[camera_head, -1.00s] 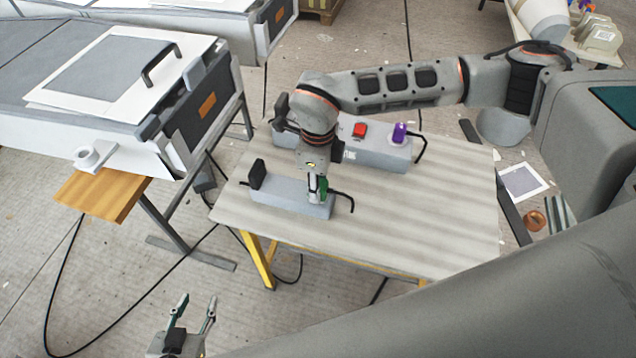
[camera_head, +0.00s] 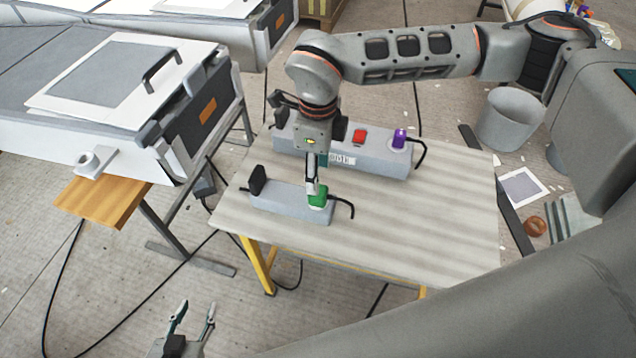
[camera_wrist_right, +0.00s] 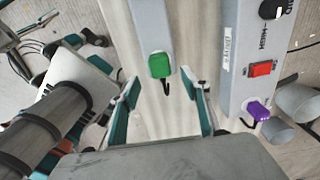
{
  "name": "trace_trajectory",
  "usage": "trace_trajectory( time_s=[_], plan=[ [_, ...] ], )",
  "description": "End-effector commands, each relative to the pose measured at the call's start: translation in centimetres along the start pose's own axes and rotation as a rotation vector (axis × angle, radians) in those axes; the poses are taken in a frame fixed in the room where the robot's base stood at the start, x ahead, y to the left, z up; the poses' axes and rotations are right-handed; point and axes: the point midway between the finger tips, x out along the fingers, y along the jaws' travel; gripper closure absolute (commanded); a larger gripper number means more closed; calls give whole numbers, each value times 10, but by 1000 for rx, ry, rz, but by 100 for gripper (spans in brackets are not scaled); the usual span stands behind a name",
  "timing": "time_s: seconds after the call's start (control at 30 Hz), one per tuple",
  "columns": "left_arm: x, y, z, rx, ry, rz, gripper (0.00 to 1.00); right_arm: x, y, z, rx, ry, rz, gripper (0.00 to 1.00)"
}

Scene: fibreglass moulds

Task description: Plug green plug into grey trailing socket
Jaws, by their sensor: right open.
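The green plug (camera_head: 318,196) sits on top of the right end of the small grey trailing socket (camera_head: 285,203), with a black cable trailing right. A black plug (camera_head: 257,180) stands at the socket's left end. My right gripper (camera_head: 314,186) is just above and behind the green plug. In the right wrist view the gripper (camera_wrist_right: 168,86) is open and empty, and the green plug (camera_wrist_right: 161,66) is just beyond its fingertips, at the end of the socket (camera_wrist_right: 151,22). My left gripper (camera_head: 194,308) is open and empty at the bottom left. How deep the plug's pins sit is hidden.
A larger grey box (camera_head: 375,163) with a red switch (camera_head: 359,135) and a purple plug (camera_head: 399,138) lies behind the socket. The wooden table (camera_head: 430,220) is bare to the right. A mould bench (camera_head: 110,130) stands at left.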

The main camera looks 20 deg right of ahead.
Motion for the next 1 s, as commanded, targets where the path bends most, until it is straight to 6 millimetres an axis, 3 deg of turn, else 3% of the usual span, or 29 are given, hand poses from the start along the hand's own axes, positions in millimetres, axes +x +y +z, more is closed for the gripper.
trace_trajectory(
  time_s=[0.1,0.3,1.0],
  plan=[
    [0,0,0,0,0,0,60,-21,-1,0,0,-2,-2,53],
    [0,0,0,-1,0,0,60,-38,0,0,0,0,0,53],
    [0,0,0,-1,1,0,60,-41,0,0,0,1,0,53]
  ],
)
